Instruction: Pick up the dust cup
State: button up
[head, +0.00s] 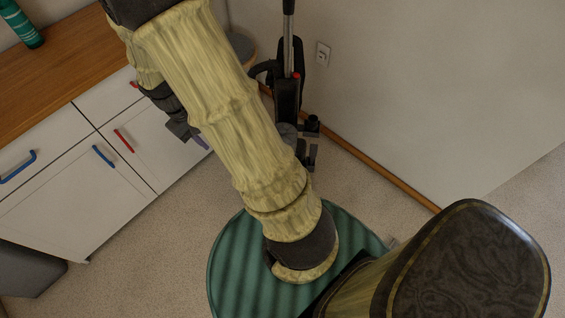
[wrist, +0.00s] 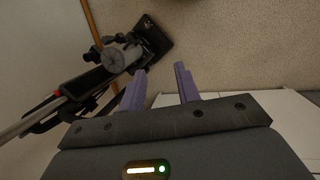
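A dark upright vacuum cleaner (head: 287,95) stands by the wall in the head view. A grey rounded part low on it, which looks like the dust cup (head: 287,136), is partly hidden by my arm. In the wrist view the vacuum lies across the upper left, and the grey cup-like part (wrist: 118,61) shows near its dark base. My gripper (wrist: 160,70) has two purple fingers spread apart with nothing between them. The grey part is left of the fingers and apart from them. In the head view my gripper is mostly hidden behind my arm, near the cabinet.
A white cabinet (head: 85,172) with a wooden top and blue and red handles stands at the left. A green bottle (head: 20,24) is on its top. A wall with an outlet (head: 322,53) is behind the vacuum. Bare carpet (head: 370,190) lies right of the vacuum.

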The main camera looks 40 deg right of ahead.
jog(key=w+d+f+g+h+b, duration=0.1)
jog(key=w+d+f+h+b, duration=0.1)
jog(key=f+b, duration=0.6)
jog(key=w+d+f+n+g+h+b, duration=0.1)
jog(key=f+b, duration=0.8)
jog(key=f, duration=1.1)
jog(key=w+d+f+g+h+b, duration=0.2)
jog(key=w+d+f+h+b, duration=0.3)
jog(key=f+b, duration=0.4)
notch_tip(320, 180, down, 6)
jog(key=shift+r+n+g+h, duration=0.1)
jog(key=shift+n+g+h, duration=0.25)
jog(key=shift+h, duration=0.45)
jog(key=b+x, duration=0.4)
jog(key=x, duration=0.8)
